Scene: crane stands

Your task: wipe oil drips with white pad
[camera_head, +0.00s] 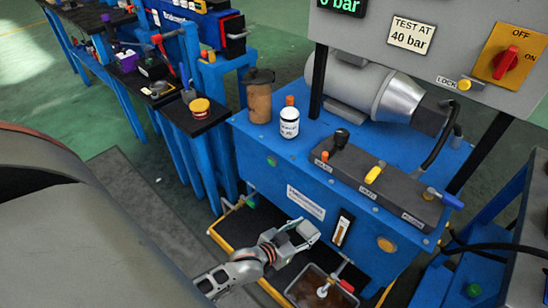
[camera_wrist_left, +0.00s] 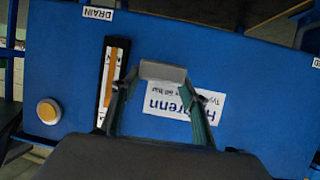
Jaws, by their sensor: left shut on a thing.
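My left gripper (camera_head: 296,238) is in front of the blue power unit's front face, above the dark drip area. It is shut on the white pad (camera_head: 308,231), a small pale block. In the left wrist view the pad (camera_wrist_left: 162,72) looks grey and sits between the fingertips (camera_wrist_left: 160,85), in front of the printed label on the blue face. I cannot tell whether the pad touches the face. I cannot make out separate oil drips; the dark floor tray (camera_head: 245,232) lies partly behind my arm. My right gripper is not in view.
A small tray (camera_head: 296,292) with brown contents and a red-handled valve (camera_head: 343,265) stand just right of the gripper. The blue unit (camera_head: 300,170) carries a white bottle (camera_head: 289,122), a brown canister (camera_head: 259,100) and a valve block (camera_head: 385,190). A gauge strip (camera_head: 342,228) is close by.

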